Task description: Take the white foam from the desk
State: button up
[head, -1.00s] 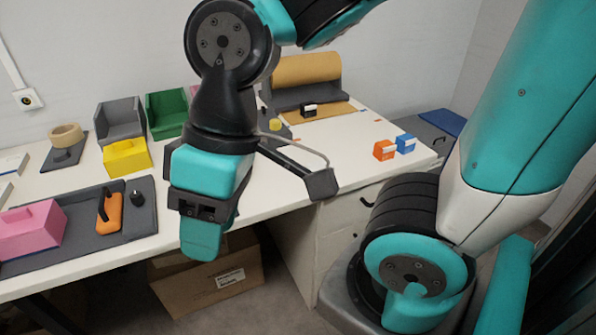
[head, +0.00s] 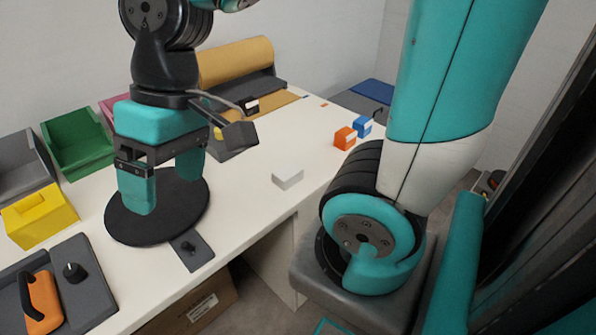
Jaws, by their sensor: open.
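A small white block (head: 288,178), which looks like the white foam, lies flat on the white desk (head: 250,215) near its front edge. My gripper (head: 166,178) is open and empty, fingers pointing down, to the left of the white block and apart from it. It hangs in front of a dark round disc (head: 130,228) on the desk. Whether the fingertips touch the disc cannot be told. Nothing covers the white block.
Orange (head: 344,138) and blue (head: 363,126) small boxes stand at the right end. A brown paper roll (head: 235,60) is at the back. A yellow bin (head: 38,215), a green bin (head: 77,143) and an orange tool (head: 39,302) lie left. Desk around the block is clear.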

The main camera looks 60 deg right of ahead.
jog(key=w+d+f+m, duration=0.2)
jog(key=w+d+m, duration=0.55)
jog(key=d, duration=0.35)
jog(key=s+d+f+m, duration=0.1)
jog(key=d+f+m, duration=0.1)
jog(key=d+m, duration=0.5)
jog(key=s+d+f+m+p, duration=0.1)
jog(key=d+f+m, duration=0.2)
jog(key=d, duration=0.8)
jog(key=s+d+f+m, duration=0.2)
jog(key=d+m, duration=0.4)
jog(key=d, duration=0.3)
send_over(288, 171)
jog(key=d, duration=0.2)
jog(key=shift+t, duration=0.4)
jog(key=f, duration=1.1)
jog(key=shift+d, duration=0.2)
jog(key=shift+s+x, duration=0.15)
jog(key=shift+x, duration=1.3)
jog(key=shift+s+x, duration=0.1)
jog(key=shift+x, duration=1.4)
jog(key=shift+a+r, duration=0.1)
jog(key=shift+a, duration=0.1)
jog(key=c, duration=1)
